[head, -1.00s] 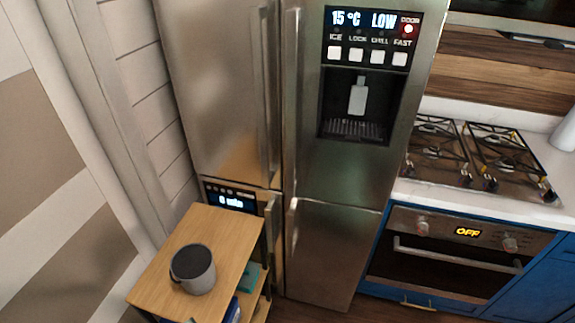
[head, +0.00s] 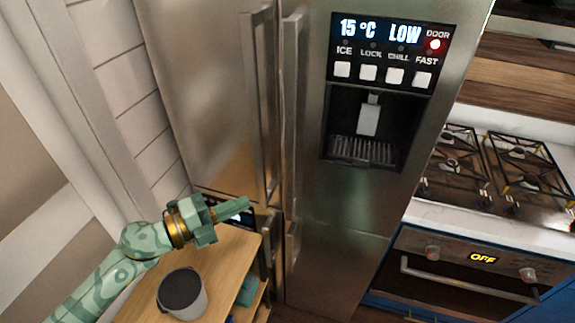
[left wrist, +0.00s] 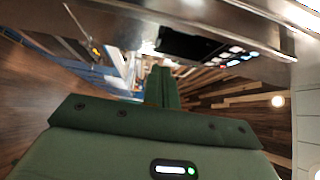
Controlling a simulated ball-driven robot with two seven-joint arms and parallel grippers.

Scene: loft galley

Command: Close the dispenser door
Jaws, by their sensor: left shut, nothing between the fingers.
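The dispenser (head: 368,122) is a dark recess in the right-hand steel fridge door (head: 330,205), with a grey paddle and a slotted drip grille. Its panel (head: 390,50) reads 15 °C and LOW, and a red light glows under the word DOOR. My left gripper (head: 243,205) is shut and empty, in front of the lower left fridge door and above the wooden cart, left of and below the dispenser. In the left wrist view its shut fingers (left wrist: 161,88) point toward the steel front. My right gripper is not in view.
Long vertical handles (head: 291,110) stick out from the fridge doors. A stove (head: 490,165) and an oven (head: 470,270) are at right.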

